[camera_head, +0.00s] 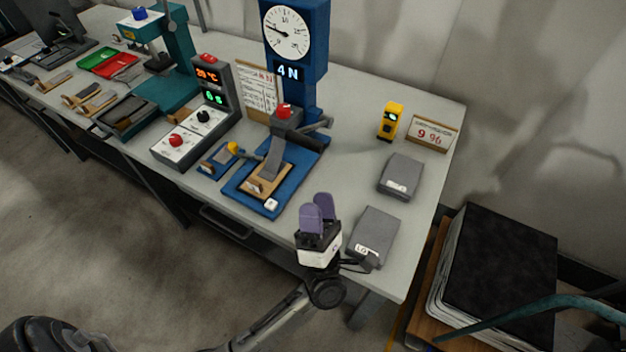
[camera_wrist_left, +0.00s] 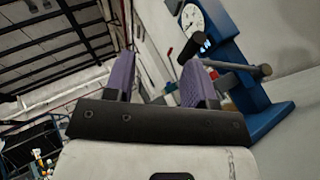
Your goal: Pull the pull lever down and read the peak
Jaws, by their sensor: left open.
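The blue peel tester (camera_head: 297,70) stands on the grey bench, with a round dial (camera_head: 286,33) and a display (camera_head: 288,73) reading 4 N. Its dial (camera_wrist_left: 192,18) also shows in the left wrist view. A grey lever bar (camera_head: 318,126) sticks out at the right of the column, below the display; the left wrist view shows a grey bar (camera_wrist_left: 235,67) with a rounded end there. A red knob (camera_head: 284,110) sits beside it. My left gripper (camera_head: 317,207) has purple fingers, is open and empty, and is in front of the tester, apart from the lever. My right gripper is out of view.
Grey boxes (camera_head: 373,238) (camera_head: 400,177), a yellow meter (camera_head: 391,121) and a 9 % sign (camera_head: 433,133) are on the right of the bench. A control box (camera_head: 196,130) and a teal press (camera_head: 175,70) stand left. A stack of dark sheets (camera_head: 510,260) is at the right.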

